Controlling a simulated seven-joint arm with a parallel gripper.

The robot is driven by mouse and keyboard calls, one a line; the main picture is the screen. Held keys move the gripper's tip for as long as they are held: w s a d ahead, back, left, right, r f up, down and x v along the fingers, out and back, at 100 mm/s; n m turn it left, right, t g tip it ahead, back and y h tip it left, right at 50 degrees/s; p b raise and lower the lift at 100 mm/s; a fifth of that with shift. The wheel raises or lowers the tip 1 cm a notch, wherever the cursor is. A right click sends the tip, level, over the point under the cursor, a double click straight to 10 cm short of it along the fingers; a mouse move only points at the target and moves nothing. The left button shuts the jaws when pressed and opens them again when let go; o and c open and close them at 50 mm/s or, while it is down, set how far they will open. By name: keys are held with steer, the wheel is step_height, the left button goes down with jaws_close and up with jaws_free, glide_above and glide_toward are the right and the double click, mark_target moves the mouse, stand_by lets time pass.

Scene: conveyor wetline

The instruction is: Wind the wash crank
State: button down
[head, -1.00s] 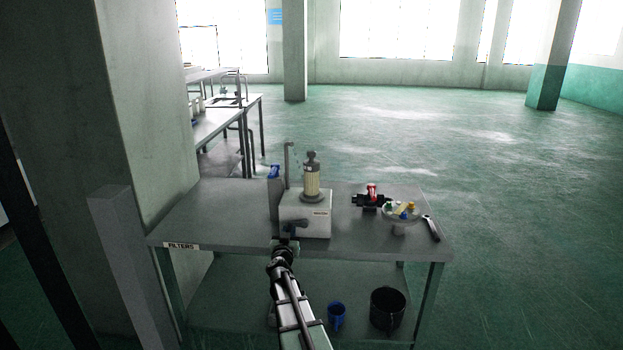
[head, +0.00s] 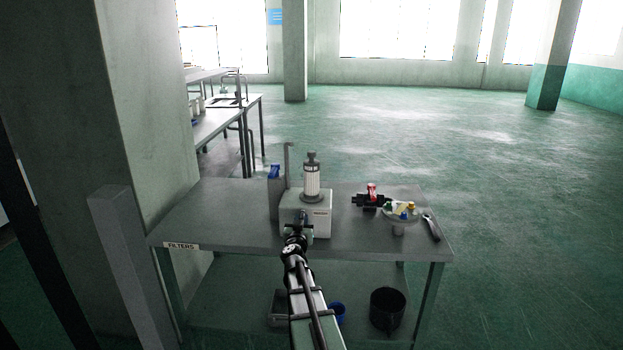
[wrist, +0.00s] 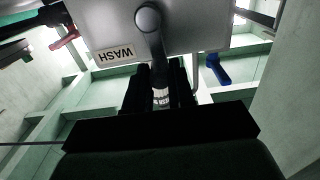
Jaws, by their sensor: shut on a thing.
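My gripper is shut on the crank's handle, which is mostly hidden between the dark fingers. In the head view my gripper (head: 297,234) is at the box's front, covering much of the crank.
On the bench (head: 215,223), a blue-topped item (head: 274,173) stands left of the box. A black fitting with a red lever (head: 371,195), a dish of small coloured parts (head: 402,213) and a wrench (head: 431,228) lie right. A black bucket (head: 388,307) is below. The bench's left is clear.

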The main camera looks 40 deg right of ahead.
steer(key=c, duration=1)
jaws_free()
steer(key=shift+o, duration=0.2)
steer(key=v, duration=0.7)
